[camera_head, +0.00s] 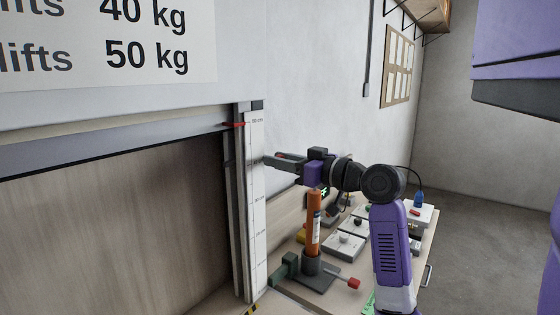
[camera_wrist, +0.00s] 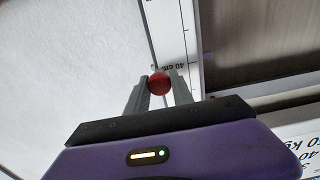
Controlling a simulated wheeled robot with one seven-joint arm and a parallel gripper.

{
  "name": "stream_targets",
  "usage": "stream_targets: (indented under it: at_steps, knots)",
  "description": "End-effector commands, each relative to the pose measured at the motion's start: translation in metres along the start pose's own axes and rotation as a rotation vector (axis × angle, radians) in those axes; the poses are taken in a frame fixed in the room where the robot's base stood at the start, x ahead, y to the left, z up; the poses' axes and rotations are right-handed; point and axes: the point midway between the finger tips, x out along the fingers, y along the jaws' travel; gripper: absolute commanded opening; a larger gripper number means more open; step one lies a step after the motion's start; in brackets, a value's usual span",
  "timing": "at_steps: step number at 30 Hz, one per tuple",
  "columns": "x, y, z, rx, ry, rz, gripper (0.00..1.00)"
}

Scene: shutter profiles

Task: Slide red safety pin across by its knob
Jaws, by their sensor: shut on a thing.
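The red knob (camera_wrist: 158,84) of the safety pin sits between my two fingertips in the wrist view, beside the 40 cm mark of the white scale. My gripper (camera_wrist: 157,90) is shut on this knob. In the head view my gripper (camera_head: 268,160) reaches left to the scale strip (camera_head: 254,200) on the frame post. The pin's shaft is hidden behind the knob and fingers. I cannot tell how far the pin is across.
A red pointer (camera_head: 235,125) sits higher on the post, near the shutter's bottom bar (camera_head: 120,143). Below my arm, an orange cylinder (camera_head: 314,222) stands upright in a dark holder on a wooden bench (camera_head: 335,300) with several small devices. A grey wall is behind.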

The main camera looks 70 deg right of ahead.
Motion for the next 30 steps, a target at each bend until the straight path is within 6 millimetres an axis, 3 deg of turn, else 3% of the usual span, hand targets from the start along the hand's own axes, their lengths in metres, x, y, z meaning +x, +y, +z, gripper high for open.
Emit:
stream_targets:
  at_steps: [8,16,25,26,29,30]
  knots:
    - [0.0,0.004,0.001,0.0,0.0,0.001,0.0]
    - [0.0,0.042,0.001,0.0,0.0,0.002,0.0]
    - [0.0,0.046,0.0,0.001,0.0,0.004,0.0]
    - [0.0,0.046,0.0,0.001,0.0,0.005,0.3]
    - [0.0,0.046,0.0,0.001,0.001,0.005,0.49]
    - [0.0,0.046,0.0,0.001,0.001,0.004,0.49]
